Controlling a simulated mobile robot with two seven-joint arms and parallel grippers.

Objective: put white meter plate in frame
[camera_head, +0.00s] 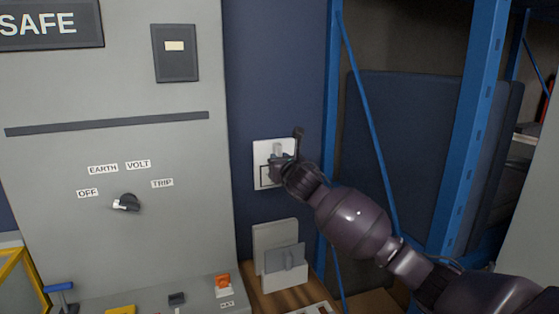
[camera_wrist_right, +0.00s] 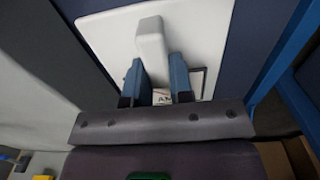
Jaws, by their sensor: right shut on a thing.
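The white meter plate (camera_head: 259,152) is upright against the dark blue wall, right of the grey cabinet. It also shows in the right wrist view (camera_wrist_right: 110,38), with a raised white handle (camera_wrist_right: 151,45) and a small dark-edged window bearing a label. My right gripper (camera_head: 281,162) is at the plate's front. In the wrist view its two blue fingers (camera_wrist_right: 158,80) are shut on the handle's lower end. The frame cannot be told apart behind the plate, and I cannot tell whether the plate is seated. My left gripper is not in view.
The grey cabinet (camera_head: 160,80) with a rotary switch (camera_head: 127,203) stands left. Below the plate, a grey panel with a handle (camera_head: 285,259) leans by a pale plate (camera_head: 274,237). Blue rack posts (camera_head: 468,130) stand close at right, behind my arm.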

